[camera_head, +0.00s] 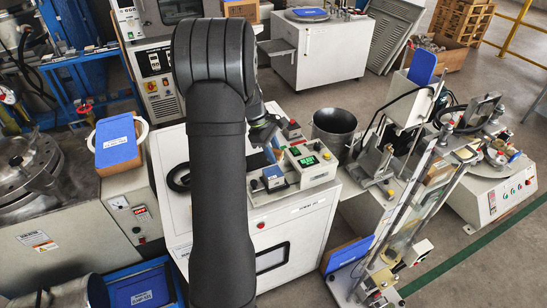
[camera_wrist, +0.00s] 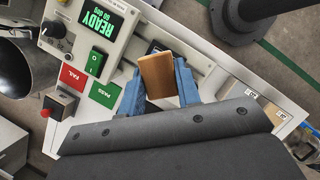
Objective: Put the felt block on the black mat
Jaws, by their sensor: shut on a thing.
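My gripper (camera_wrist: 160,72) is shut on a brown block, which I take to be the felt block (camera_wrist: 157,77), held between its two blue fingers in the wrist view. In the head view my gripper (camera_head: 271,150) is over the white cabinet top, mostly hidden behind my dark arm, and the block cannot be made out. A dark patch (camera_wrist: 153,46) shows just beyond the block in the wrist view. I cannot tell whether it is the black mat.
A control box (camera_head: 313,172) with a green READY display stands close to my gripper. Red FAIL (camera_wrist: 73,77) and green PASS (camera_wrist: 105,93) patches lie nearby, with a red-button box (camera_wrist: 60,103). A dark cylinder (camera_head: 334,128) stands to the right in the head view.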

